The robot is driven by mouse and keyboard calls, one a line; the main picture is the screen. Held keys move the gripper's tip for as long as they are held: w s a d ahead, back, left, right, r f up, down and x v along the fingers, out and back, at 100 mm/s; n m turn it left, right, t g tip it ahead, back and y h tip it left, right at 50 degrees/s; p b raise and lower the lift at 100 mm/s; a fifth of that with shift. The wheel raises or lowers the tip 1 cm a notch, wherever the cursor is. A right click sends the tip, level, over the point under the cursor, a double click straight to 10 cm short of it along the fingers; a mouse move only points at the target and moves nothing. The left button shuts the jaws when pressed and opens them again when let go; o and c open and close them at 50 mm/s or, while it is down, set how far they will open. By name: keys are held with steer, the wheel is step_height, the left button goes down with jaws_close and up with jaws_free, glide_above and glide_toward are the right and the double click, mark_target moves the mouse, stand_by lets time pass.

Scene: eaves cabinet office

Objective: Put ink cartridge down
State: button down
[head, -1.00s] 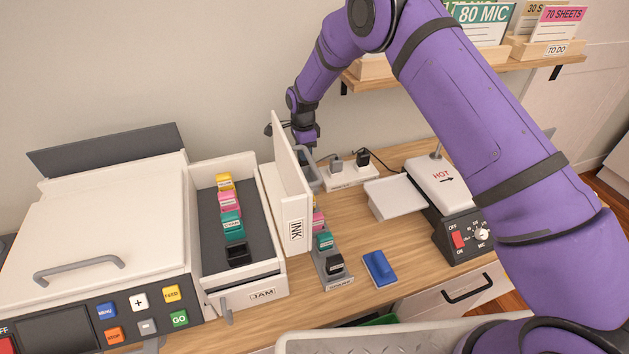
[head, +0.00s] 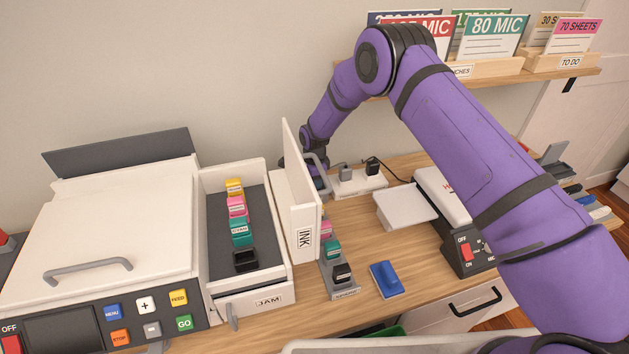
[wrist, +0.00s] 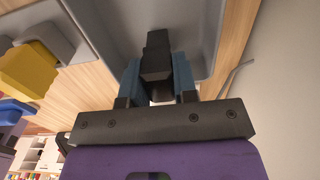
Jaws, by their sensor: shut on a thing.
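My gripper (wrist: 157,80) is shut on a black ink cartridge (wrist: 157,52), seen between the blue finger pads in the wrist view. The cartridge is over a grey tray (wrist: 205,22); I cannot tell whether it touches the tray floor. In the head view the tray (head: 321,164) shows partly behind the upright white INK door (head: 302,215), which hides my fingertips and the held cartridge. Yellow (head: 234,188), pink (head: 237,207), teal (head: 241,232) and black (head: 245,260) cartridges sit in the open printer compartment.
A rack (head: 345,294) right of the door holds pink, teal and black cartridges. A yellow cartridge (wrist: 28,70) is left of my gripper in the wrist view. A blue block (head: 386,279), power strip (head: 358,182) and laminator (head: 445,205) stand to the right.

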steer(key=shift+f, duration=0.1)
steer(key=c, duration=0.9)
jaws_free()
step_height(320, 180, up, 12)
